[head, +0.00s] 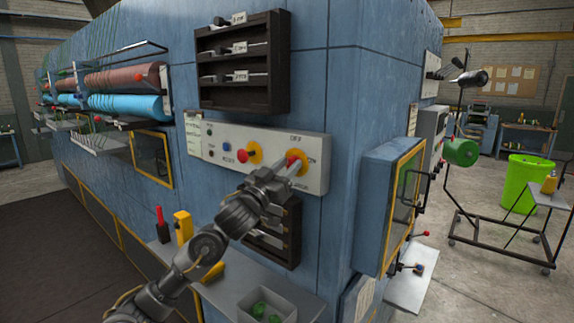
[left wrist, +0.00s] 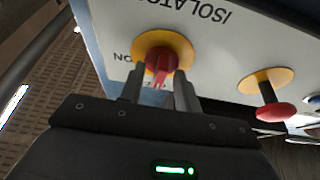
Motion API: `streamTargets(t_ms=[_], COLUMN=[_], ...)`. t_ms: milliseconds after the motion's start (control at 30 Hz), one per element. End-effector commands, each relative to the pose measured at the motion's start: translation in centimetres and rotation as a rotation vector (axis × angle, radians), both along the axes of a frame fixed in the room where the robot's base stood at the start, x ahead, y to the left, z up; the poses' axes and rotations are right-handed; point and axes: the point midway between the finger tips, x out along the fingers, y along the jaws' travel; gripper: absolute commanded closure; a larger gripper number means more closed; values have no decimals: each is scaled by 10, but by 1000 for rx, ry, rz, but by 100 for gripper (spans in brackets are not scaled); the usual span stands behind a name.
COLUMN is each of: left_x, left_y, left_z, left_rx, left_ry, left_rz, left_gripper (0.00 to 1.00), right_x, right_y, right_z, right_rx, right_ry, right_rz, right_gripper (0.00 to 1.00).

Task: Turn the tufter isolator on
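The isolator is a red rotary knob (left wrist: 161,66) on a round yellow plate (left wrist: 181,45). It sits at the right end of the pale control panel (head: 228,155), with OFF printed above and ON to its right in the head view. In the left wrist view the panel is upside down; the red handle points away from the ISOLATOR lettering, not toward ON. My left gripper (head: 296,166) is at the knob, with one finger on each side (left wrist: 161,80). Small gaps seem to show between fingers and handle; contact is unclear. My right gripper is out of view.
A red push button (head: 243,155) on yellow is left of the isolator. A dark rack (head: 284,62) is above the panel, and another dark rack (head: 289,238) is below, partly behind my arm. A yellow-framed blue cabinet (head: 378,190) juts out to the right.

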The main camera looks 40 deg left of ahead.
Motion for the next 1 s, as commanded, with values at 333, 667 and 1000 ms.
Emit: streamTargets(t_ms=[333, 667, 1000], left_x=[0, 0, 0], left_y=[0, 0, 1], left_z=[0, 0, -1], left_rx=[0, 11, 172], left_ry=[0, 1, 5], left_rz=[0, 0, 2], left_gripper=[93, 100, 100], right_x=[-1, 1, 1], right_y=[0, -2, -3], right_z=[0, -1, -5], right_rx=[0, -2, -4], right_ry=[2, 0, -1], right_rz=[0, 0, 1], right_gripper=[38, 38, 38])
